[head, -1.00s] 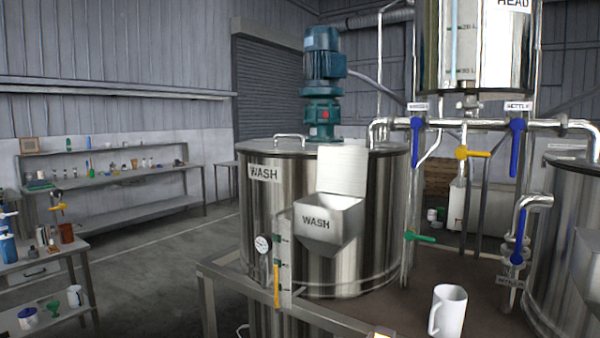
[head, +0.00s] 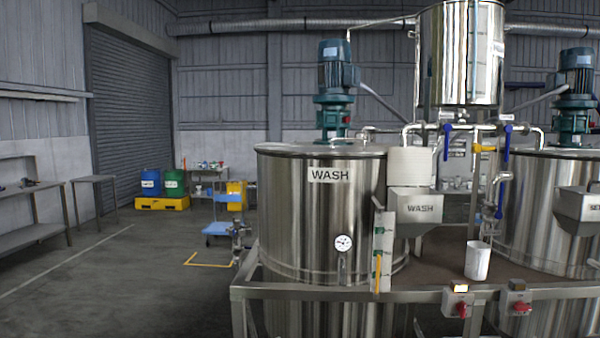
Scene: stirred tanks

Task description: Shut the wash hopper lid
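The wash tank (head: 315,215) is a large steel cylinder with a WASH label and a teal motor on top. The wash hopper (head: 420,209) is a steel box marked WASH on the tank's right side. Its lid (head: 411,167) is a pale plate standing upright at the back of the hopper, so the hopper is open. The inside of the hopper is mostly hidden from this angle. Neither of my grippers shows in the head view.
A steel stand rail (head: 400,294) with two red switches runs along the front. The floor (head: 130,280) at the left is clear.

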